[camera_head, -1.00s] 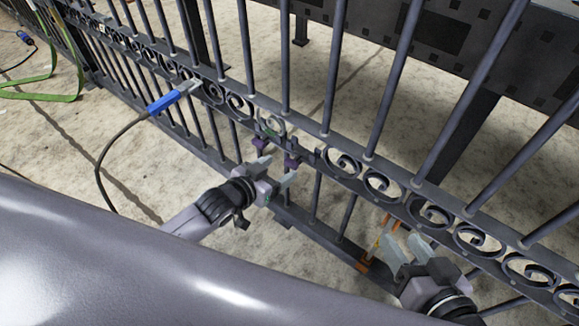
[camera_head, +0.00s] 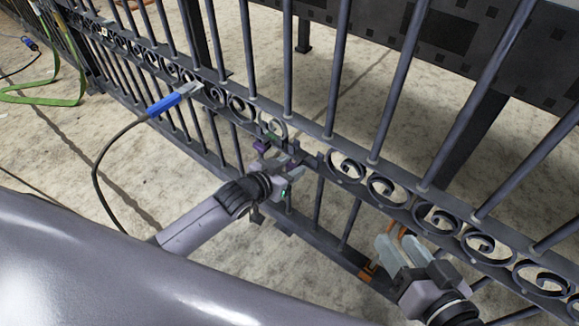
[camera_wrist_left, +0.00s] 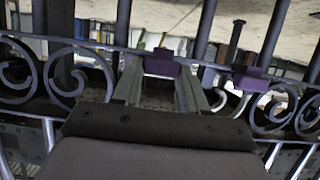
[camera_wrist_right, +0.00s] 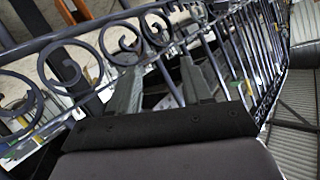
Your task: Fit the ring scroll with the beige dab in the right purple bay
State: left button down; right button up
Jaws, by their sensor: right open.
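Two purple bays sit on the fence rail. The left purple bay (camera_head: 260,146) shows beside a grey ring scroll (camera_head: 275,128) with a greenish patch; I cannot make out a beige dab. My left gripper (camera_head: 277,160) is open at the right bay and partly hides it in the head view. In the left wrist view, a purple bay (camera_wrist_left: 160,64) lies between its spread fingers, and another purple bay (camera_wrist_left: 250,82) is to the right, with a pale curved scroll (camera_wrist_left: 228,100) between them. My right gripper (camera_head: 390,252) is open and empty near the lower rail.
The dark fence (camera_head: 335,80) with upright bars crosses the view, with a row of scrolls (camera_head: 435,217). A blue-handled tool (camera_head: 165,104) with a black cable touches the rail at left. Orange parts (camera_head: 369,273) are beside my right gripper. A green strap (camera_head: 45,98) lies far left.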

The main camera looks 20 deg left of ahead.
pick_arm(q)
jog(key=shift+s+a+r+p, duration=0.1)
jog(key=shift+s+p, duration=0.2)
jog(key=shift+p, duration=0.15)
jog(key=s+p, duration=0.1)
jog(key=s+a+p, duration=0.1)
jog(key=s, duration=0.1)
jog(key=s+p, duration=0.1)
jog(key=p, duration=0.1)
jog(key=shift+s+a, duration=0.25)
jog(key=shift+a, duration=0.05)
pick_arm(e)
jog(key=d, duration=0.1)
jog(key=d+h, duration=0.1)
jog(key=s+d+h, duration=0.1)
jog(key=shift+d+r+n, duration=0.35)
jog(key=shift+r+n, duration=0.05)
pick_arm(q)
jog(key=c, duration=0.6)
grip_release()
